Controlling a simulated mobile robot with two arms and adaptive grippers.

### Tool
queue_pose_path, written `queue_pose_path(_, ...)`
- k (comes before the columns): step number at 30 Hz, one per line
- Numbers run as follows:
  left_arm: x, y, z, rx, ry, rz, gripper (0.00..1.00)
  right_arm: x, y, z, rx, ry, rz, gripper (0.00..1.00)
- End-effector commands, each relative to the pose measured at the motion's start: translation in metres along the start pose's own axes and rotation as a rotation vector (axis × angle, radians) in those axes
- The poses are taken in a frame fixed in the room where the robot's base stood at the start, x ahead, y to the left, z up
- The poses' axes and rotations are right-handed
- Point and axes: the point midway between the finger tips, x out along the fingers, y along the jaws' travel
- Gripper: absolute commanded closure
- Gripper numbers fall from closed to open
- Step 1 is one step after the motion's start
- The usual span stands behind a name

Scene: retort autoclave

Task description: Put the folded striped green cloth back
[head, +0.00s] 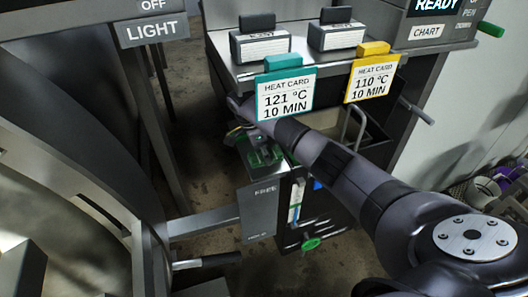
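A small green patch (264,158), which may be the folded striped cloth, shows beyond the middle of the view on a small grey shelf at the side of the cabinet. Its stripes are too small to make out. My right arm reaches in from the lower right across the cabinet. My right gripper (243,138) is just above and to the left of the green patch, partly hidden by my arm and the shelf. I cannot tell whether its fingers are open or touch the green patch. My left gripper is not in view.
A teal-clipped heat card (285,98) and a yellow-clipped heat card (371,80) hang from the counter edge (230,72) above my arm. A grey panel marked FREE (258,212) stands below the shelf. The curved autoclave door (70,130) fills the left.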

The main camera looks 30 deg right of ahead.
Motion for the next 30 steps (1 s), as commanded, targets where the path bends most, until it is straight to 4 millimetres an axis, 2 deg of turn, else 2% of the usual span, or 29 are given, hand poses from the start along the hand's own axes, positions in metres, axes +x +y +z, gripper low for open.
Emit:
queue_pose_path(25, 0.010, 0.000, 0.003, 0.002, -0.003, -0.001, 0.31, 0.013, 0.000, 0.004, 0.000, 0.000, 0.000, 0.76)
queue_pose_path(26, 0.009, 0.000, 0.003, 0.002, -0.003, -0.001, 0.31, 0.012, 0.000, 0.003, 0.000, 0.000, 0.000, 0.52)
queue_pose_path(30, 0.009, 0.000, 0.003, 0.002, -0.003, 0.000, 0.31, 0.011, 0.000, 0.003, 0.000, 0.000, 0.000, 0.43)
